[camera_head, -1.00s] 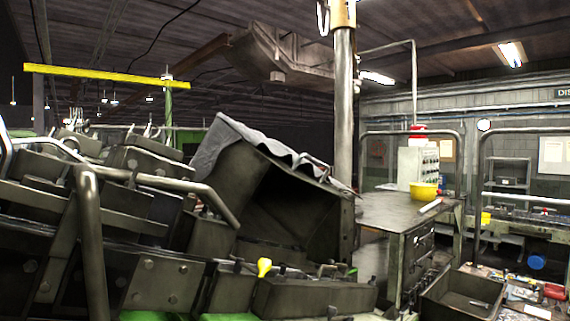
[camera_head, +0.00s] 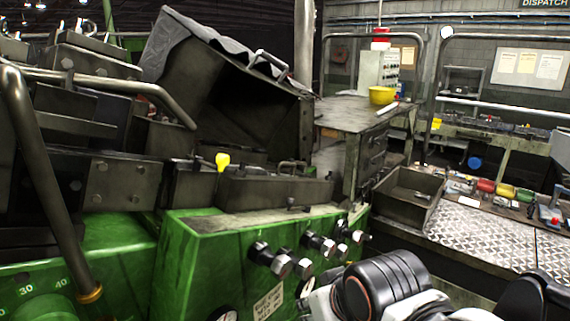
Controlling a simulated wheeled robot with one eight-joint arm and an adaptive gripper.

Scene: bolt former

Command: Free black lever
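I cannot tell for sure which part is the black lever. A dark metal rod (camera_head: 48,190) rises from a brass collar on the green machine (camera_head: 190,265) at the left, by a dial marked 30 and 40. A small dark stub (camera_head: 291,203) stands on the ledge above the machine's front knobs. A yellow-headed knob (camera_head: 222,160) stands to its left. My arm's black and white joint is at the bottom right, in front of the machine. My gripper is not recognizable in this view.
Black and silver knobs (camera_head: 283,262) stick out of the machine's front near my arm. A dark open hopper (camera_head: 225,90) rises behind.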

